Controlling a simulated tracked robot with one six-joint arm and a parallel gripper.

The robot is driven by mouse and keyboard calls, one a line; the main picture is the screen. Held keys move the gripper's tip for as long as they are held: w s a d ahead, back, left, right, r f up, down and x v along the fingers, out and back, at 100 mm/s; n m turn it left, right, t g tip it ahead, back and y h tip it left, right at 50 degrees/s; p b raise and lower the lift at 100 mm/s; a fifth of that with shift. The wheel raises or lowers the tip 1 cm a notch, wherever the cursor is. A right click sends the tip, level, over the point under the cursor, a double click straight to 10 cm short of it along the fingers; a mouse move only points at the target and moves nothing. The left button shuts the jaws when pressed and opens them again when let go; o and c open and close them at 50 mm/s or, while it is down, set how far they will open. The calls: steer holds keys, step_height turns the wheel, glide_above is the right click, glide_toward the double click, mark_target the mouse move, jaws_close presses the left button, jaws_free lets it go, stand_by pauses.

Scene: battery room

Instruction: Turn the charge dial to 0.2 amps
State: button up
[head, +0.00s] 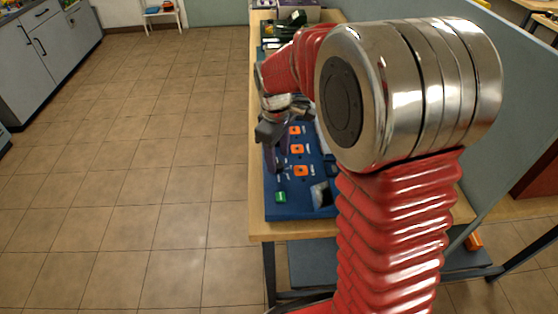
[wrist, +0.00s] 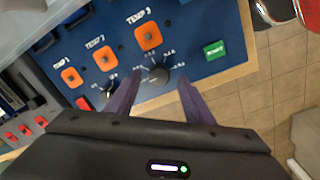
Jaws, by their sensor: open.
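A blue control panel (head: 300,208) lies on a wooden bench. In the wrist view the same panel (wrist: 205,67) carries a black round dial (wrist: 159,75) with small white scale numbers around it. I cannot read its name or its exact setting. A second dark dial (wrist: 110,88) shows to its left, partly hidden by my finger. My gripper (wrist: 161,77) is open, its two purple fingers reaching over the panel on either side of the first dial. I cannot tell if they touch it. In the head view my gripper (head: 275,158) points down over the panel's left part.
Orange TEMP switches, including TEMP 3 (wrist: 148,35), TEMP 2 (wrist: 102,57) and TEMP 1 (wrist: 71,77), sit beside the dials. A green button (wrist: 214,50) is near the panel's corner. Several red parts (wrist: 24,131) lie at the left. Open tiled floor (head: 150,190) is left of the bench.

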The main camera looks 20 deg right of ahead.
mark_target(278, 166)
steer(key=shift+f, duration=1.25)
steer(key=shift+c, duration=0.3)
steer(key=c, duration=0.9)
steer(key=shift+d, duration=0.25)
steer(key=shift+c, duration=0.4)
steer(key=shift+a, duration=0.1)
